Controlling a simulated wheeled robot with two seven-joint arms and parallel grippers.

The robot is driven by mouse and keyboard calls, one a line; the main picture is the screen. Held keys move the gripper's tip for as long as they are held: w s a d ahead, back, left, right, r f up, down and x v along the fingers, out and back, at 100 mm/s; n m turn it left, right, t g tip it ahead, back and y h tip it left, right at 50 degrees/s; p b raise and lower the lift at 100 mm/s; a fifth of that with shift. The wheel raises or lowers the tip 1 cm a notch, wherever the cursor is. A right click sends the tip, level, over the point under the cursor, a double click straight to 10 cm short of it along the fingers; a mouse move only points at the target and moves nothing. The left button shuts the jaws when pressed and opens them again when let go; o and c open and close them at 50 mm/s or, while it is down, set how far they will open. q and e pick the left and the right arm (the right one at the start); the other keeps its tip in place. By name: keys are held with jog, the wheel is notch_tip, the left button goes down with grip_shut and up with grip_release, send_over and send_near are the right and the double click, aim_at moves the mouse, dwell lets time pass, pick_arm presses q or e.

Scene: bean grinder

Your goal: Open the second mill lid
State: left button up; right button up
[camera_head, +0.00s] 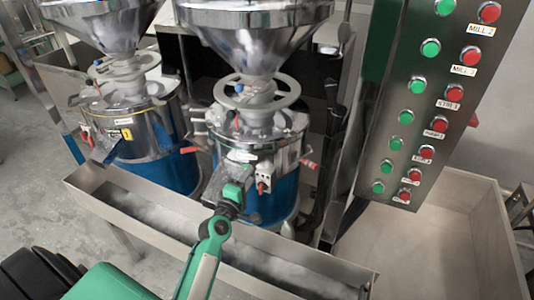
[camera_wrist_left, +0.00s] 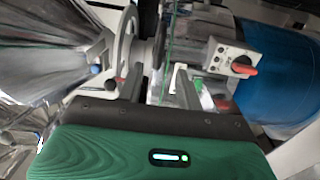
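Two steel mills stand side by side in the head view, a left mill (camera_head: 150,130) and a right mill (camera_head: 285,150), each with a hopper on top and a blue lower body. No label shows which is second. My left gripper (camera_head: 236,184) is at the front of the right mill, by its clear, shiny spout cover (camera_head: 213,186), which it partly hides. In the left wrist view my left gripper (camera_wrist_left: 158,85) has its two fingers apart, with part of the mill front beyond them. I cannot tell whether they touch the cover. My right gripper is not in view.
A switch box (camera_head: 263,174) with a red knob sits right of the gripper. Red handles (camera_head: 307,164) stick out from the mill. A long metal trough (camera_head: 150,218) with white powder runs below. A button panel (camera_head: 430,110) and a bin (camera_head: 450,240) are at right.

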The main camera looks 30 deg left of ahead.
aim_at(265, 153)
pick_arm(q)
jog(key=w, duration=0.4)
jog(key=w+p, duration=0.1)
jog(key=w, duration=0.3)
jog(key=w+p, duration=0.1)
jog(key=w, duration=0.3)
jog(key=shift+w+a+r, duration=0.2)
jog(key=shift+w+a, duration=0.15)
jog(key=shift+c, duration=0.5)
grip_shut()
